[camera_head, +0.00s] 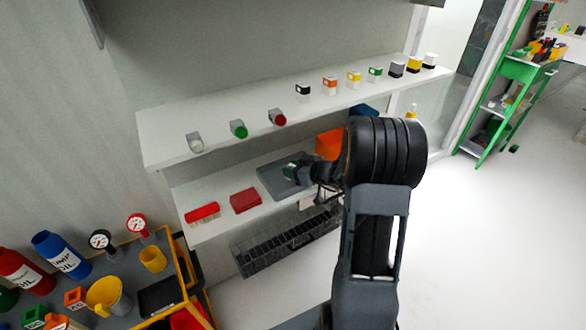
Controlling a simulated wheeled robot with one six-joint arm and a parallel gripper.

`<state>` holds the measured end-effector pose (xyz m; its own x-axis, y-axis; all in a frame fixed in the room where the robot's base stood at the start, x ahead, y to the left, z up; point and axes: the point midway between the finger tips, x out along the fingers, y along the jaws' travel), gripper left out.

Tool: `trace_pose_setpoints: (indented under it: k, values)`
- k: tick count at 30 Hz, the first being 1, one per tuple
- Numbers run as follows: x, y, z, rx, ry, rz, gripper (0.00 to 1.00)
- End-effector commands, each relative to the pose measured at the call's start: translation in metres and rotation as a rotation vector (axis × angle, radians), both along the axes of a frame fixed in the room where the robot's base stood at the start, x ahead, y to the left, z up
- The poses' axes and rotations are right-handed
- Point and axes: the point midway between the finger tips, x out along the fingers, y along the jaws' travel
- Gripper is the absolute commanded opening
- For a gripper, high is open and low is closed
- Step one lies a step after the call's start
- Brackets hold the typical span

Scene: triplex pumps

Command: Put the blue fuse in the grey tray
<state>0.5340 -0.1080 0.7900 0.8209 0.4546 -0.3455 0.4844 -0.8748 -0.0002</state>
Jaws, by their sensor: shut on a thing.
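The grey tray (271,181) lies flat on the middle shelf, right of the red items. My gripper (298,172) is over the right part of the tray. It is shut on a small dark piece (290,169) that looks greenish with a pale edge. The piece is too small, and partly covered by the jaws, to tell whether it is the blue fuse. I cannot tell whether it touches the tray floor or hangs just above it. No other thing that is clearly a blue fuse shows.
Red items (245,200) lie left of the tray. An orange bin (329,143) and a partly hidden blue thing (364,109) stand to its right. The upper shelf (165,150) holds several small coloured items above. A black slotted rack (285,244) is below. A cart (130,250) stands lower left.

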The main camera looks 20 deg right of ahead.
Motion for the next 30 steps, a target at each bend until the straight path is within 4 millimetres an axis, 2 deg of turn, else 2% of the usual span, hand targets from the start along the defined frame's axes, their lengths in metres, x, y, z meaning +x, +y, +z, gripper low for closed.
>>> trace_pose_setpoints:
  k: [10, 11, 18, 30]
  values:
    - [0.0001, -0.0002, -0.004, 0.0, -0.001, 0.0, 0.13]
    - [0.0001, -0.0002, -0.0029, -0.001, 0.0, 0.0, 0.37]
    - [0.0001, -0.0002, -0.0023, 0.0, 0.0, 0.0, 0.6]
    - [-0.0015, -0.0013, 0.0038, 0.001, 0.0, -0.001, 0.61]
